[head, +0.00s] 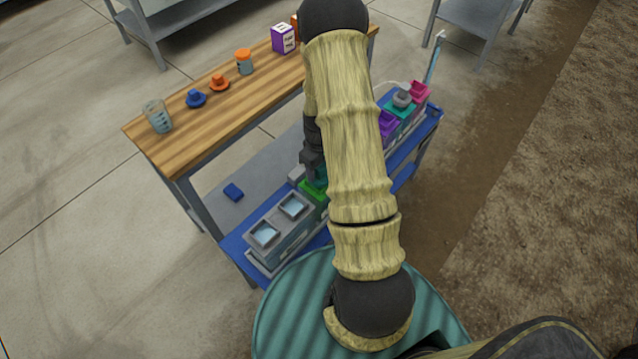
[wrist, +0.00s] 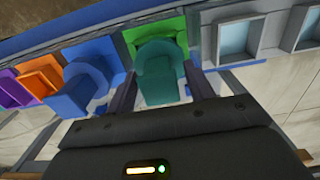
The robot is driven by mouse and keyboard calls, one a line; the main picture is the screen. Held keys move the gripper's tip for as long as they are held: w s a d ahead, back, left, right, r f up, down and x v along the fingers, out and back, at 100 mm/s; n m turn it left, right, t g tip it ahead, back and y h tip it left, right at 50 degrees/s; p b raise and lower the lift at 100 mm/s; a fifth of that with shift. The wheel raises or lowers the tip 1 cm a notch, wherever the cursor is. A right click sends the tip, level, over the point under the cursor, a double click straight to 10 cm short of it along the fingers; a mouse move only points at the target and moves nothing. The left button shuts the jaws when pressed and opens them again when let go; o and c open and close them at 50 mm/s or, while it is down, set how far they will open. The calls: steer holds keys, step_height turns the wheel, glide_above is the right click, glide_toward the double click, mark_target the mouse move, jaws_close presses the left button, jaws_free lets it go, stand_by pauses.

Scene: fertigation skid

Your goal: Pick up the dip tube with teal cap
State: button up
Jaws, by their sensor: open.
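The teal cap (wrist: 160,68) of the dip tube sits at a green square holder (wrist: 128,38) in the wrist view. The tube below the cap is hidden. My gripper (wrist: 162,84) is open, with one finger on each side of the teal cap; I cannot tell whether they touch it. In the head view my arm covers much of the rack, but the green holder (head: 312,191) shows below my gripper (head: 313,165).
A blue cap (wrist: 82,86) stands at a blue holder left of the teal one, then orange (wrist: 42,76) and purple (wrist: 12,90) holders. Grey basins (head: 264,234) lie on the other side. A wooden bench (head: 215,115) with cups and bottles stands alongside the blue shelf.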

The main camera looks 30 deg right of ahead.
stand_by(0.5)
jaws_close()
step_height(320, 180, up, 18)
stand_by(0.7)
stand_by(0.5)
